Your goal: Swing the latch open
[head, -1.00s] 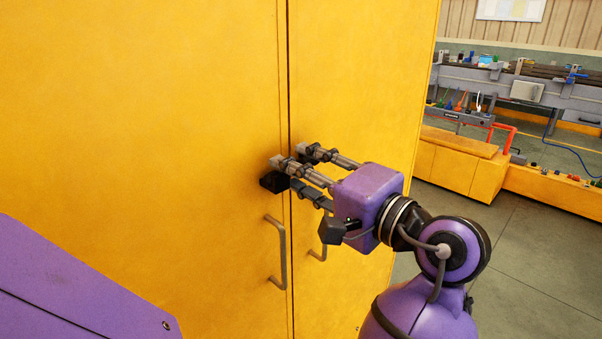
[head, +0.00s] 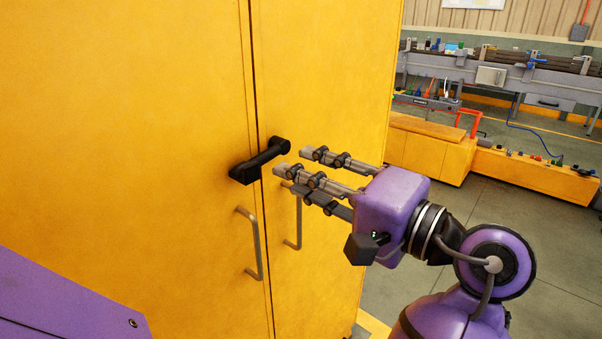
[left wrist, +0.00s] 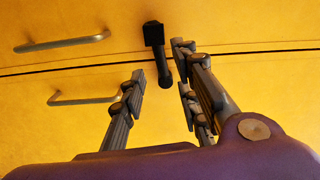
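The black latch (head: 262,160) lies across the seam between two yellow cabinet doors. Its square block is on the left door (head: 120,120), and its bar slopes up to the right over the edge of the right door (head: 330,80). My left gripper (head: 294,168) is open and empty, just right of the latch and apart from it. In the left wrist view, the latch (left wrist: 157,50) appears between the spread fingers of the gripper (left wrist: 160,72), beyond their tips. My right gripper is not in view.
Two grey bar handles, one on the left door (head: 254,250) and one on the right door (head: 298,225), sit below the latch. A workbench (head: 490,75) and low yellow boxes (head: 430,150) stand farther right. The grey floor (head: 520,240) between is open.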

